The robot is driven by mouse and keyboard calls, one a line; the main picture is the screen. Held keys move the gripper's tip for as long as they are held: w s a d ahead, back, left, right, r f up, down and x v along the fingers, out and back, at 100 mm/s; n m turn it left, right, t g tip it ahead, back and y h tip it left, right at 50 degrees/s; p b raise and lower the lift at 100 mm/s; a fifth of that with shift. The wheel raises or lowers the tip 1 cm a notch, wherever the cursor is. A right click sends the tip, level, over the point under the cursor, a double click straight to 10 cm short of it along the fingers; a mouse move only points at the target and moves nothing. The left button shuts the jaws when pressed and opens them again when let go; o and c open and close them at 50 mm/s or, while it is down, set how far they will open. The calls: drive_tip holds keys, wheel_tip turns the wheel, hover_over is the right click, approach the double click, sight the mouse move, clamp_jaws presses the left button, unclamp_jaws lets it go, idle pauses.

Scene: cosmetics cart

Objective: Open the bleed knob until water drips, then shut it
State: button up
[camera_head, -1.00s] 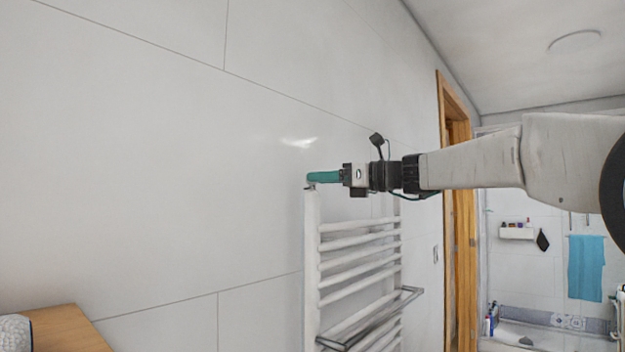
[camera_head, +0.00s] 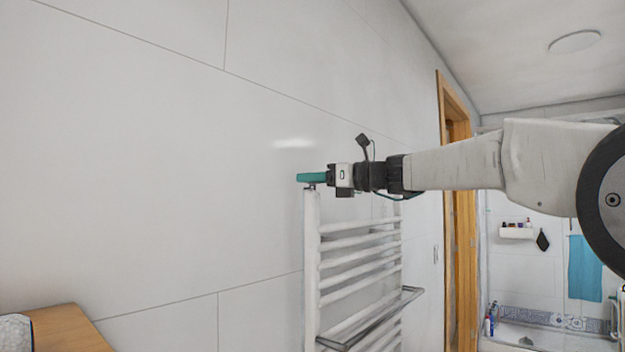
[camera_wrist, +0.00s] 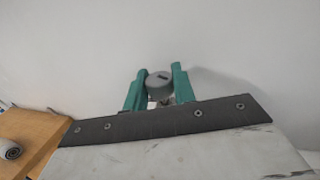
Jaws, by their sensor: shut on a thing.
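The bleed knob (camera_wrist: 159,84) is a small grey round cap with a dark slot, seen in the wrist view between the two green fingers of my gripper (camera_wrist: 157,86). In the head view my gripper (camera_head: 311,178) reaches in from the right at the top of the white towel radiator (camera_head: 312,250), with its green fingers just above the left upright post. The gripper is shut on the knob, which the fingers mostly hide in the head view. I see no water drops in either view.
A white wall stands close behind the radiator. A metal towel rail (camera_head: 375,318) juts out from the radiator's lower bars. A wooden top (camera_head: 65,330) is at the lower left. A wooden door frame (camera_head: 458,200) stands to the right.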

drive_tip(key=m+t+h, duration=0.2)
drive_tip(key=t, duration=0.1)
drive_tip(key=shift+s+m+t, duration=0.1)
drive_tip(key=shift+m+t, duration=0.3)
drive_tip(key=m+t+h, duration=0.3)
drive_tip(key=t+h, duration=0.1)
drive_tip(key=shift+a+m, duration=0.1)
drive_tip(key=shift+m, duration=0.2)
drive_tip(key=m+t+h, duration=0.2)
drive_tip(key=h, duration=0.1)
drive_tip(key=shift+m+h, duration=0.3)
drive_tip(key=shift+m+t+h, duration=0.6)
drive_tip(key=shift+m+h, duration=0.9)
drive_tip(key=shift+h, duration=1.1)
drive_tip(key=o, duration=1)
